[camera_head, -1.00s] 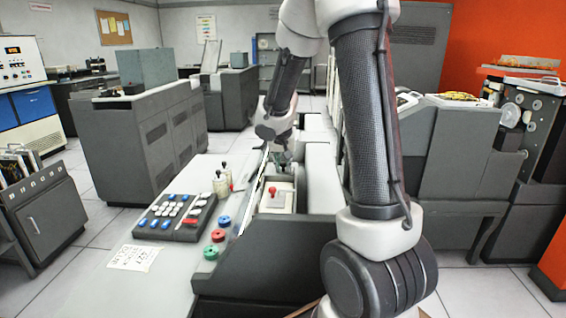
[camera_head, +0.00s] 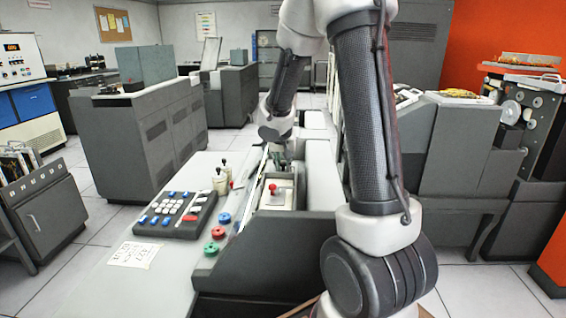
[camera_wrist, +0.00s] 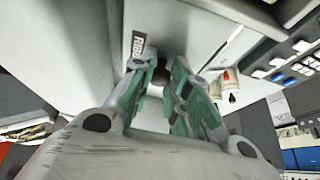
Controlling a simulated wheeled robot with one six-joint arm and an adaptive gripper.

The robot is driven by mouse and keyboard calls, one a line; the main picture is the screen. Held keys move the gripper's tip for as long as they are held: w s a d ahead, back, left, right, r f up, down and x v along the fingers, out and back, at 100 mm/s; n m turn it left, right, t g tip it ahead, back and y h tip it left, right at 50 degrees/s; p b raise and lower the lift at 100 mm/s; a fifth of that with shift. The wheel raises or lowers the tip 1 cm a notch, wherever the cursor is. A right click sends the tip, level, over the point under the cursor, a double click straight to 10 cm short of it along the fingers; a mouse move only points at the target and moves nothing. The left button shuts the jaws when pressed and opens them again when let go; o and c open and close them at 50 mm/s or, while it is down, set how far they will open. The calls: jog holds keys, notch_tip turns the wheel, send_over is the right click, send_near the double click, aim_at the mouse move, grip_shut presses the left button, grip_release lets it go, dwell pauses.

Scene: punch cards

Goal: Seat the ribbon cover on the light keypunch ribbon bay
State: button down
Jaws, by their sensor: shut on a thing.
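In the wrist view my gripper (camera_wrist: 170,72) has its green-padded fingers closed around a small dark knob (camera_wrist: 164,75). The knob appears to belong to the ribbon cover, whose body is mostly hidden by my fingers. A pale grey panel (camera_wrist: 190,28) lies beyond them, with a label starting "RIB" (camera_wrist: 138,46) just past the left finger. In the head view my gripper (camera_head: 284,160) is small and partly hidden at the far end of the light keypunch (camera_head: 322,185). I cannot tell there whether the cover touches the bay.
A red-knobbed part (camera_head: 272,188) stands in the keypunch's near recess. Blue, red and green knobs (camera_head: 215,233) line its left edge. A keypad (camera_head: 176,214), two small bottle-like items (camera_head: 222,181) and a paper sheet (camera_head: 133,255) are on the desktop. A grey cabinet (camera_head: 135,145) stands left.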

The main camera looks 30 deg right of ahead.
aim_at(283, 164)
jog(key=shift+f, duration=0.35)
dwell(0.8)
jog(key=c, duration=1.3)
grip_release()
jog(key=shift+o, duration=0.2)
jog(key=o, duration=0.4)
jog(key=shift+r, duration=4.5)
